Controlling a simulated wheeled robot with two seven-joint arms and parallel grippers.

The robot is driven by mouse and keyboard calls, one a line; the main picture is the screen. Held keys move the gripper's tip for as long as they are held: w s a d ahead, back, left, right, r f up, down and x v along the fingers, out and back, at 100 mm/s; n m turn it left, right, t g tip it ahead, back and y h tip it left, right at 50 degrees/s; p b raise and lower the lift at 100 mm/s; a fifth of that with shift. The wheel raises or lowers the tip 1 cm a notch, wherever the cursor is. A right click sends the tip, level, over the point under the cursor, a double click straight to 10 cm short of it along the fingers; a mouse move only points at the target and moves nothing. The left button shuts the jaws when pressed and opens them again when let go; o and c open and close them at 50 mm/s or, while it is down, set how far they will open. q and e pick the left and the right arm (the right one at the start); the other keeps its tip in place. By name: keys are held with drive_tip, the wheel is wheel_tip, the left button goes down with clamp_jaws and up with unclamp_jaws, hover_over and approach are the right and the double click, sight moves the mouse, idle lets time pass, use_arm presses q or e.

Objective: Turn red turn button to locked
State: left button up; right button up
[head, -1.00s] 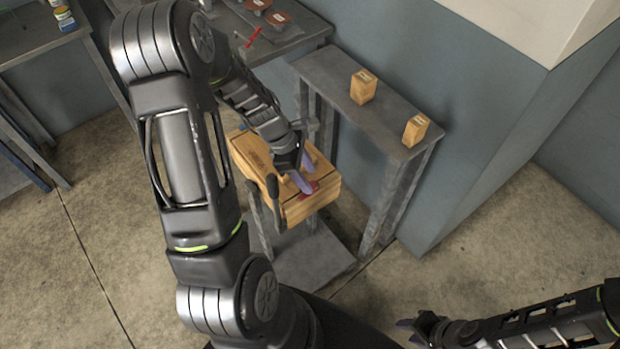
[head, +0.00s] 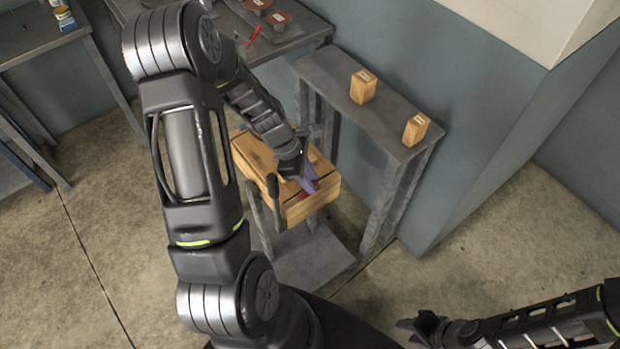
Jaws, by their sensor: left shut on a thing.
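The red turn button (head: 313,187) is on the front part of the top of a wooden box (head: 322,201). It is small and mostly hidden by my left gripper, so its exact angle is hard to read. My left gripper (head: 309,185) has purple-tipped fingers pointing down at the button, and they are closed together on it. My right gripper (head: 412,328) is at the bottom right, away from the box, with its fingers too small and dark to read.
A grey table (head: 292,43) at the back holds a red tool (head: 254,37) and brown discs (head: 279,19). Floor is clear at the left.

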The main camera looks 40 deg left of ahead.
use_arm(q)
clamp_jaws()
drive_tip(key=shift+m, duration=0.3)
drive_tip(key=m, duration=0.1)
drive_tip(key=m+g, duration=0.1)
drive_tip(key=m, duration=0.1)
drive_tip(key=shift+w+g, duration=0.25)
drive_tip(key=shift+g, duration=0.05)
drive_tip(key=m+g, duration=0.1)
drive_tip(key=m, duration=0.1)
drive_tip(key=m+b, duration=0.1)
drive_tip(key=m, duration=0.2)
drive_tip(key=shift+w+f+g, duration=0.1)
drive_tip(key=shift+w+g, duration=0.05)
drive_tip(key=shift+g, duration=0.25)
drive_tip(key=m+g+b, duration=0.1)
drive_tip(key=m, duration=0.1)
drive_tip(key=m+b, duration=0.1)
drive_tip(key=m, duration=0.2)
drive_tip(key=shift+w+d+g+y, duration=0.1)
drive_tip(key=shift+w+g+y, duration=0.1)
drive_tip(key=shift+g+y, duration=0.2)
drive_tip(key=shift+d+m+g+y+b, duration=0.1)
drive_tip(key=shift+m+g+y+b, duration=0.4)
drive_tip(key=shift+m, duration=1.7)
drive_tip(key=o, duration=0.9)
unclamp_jaws()
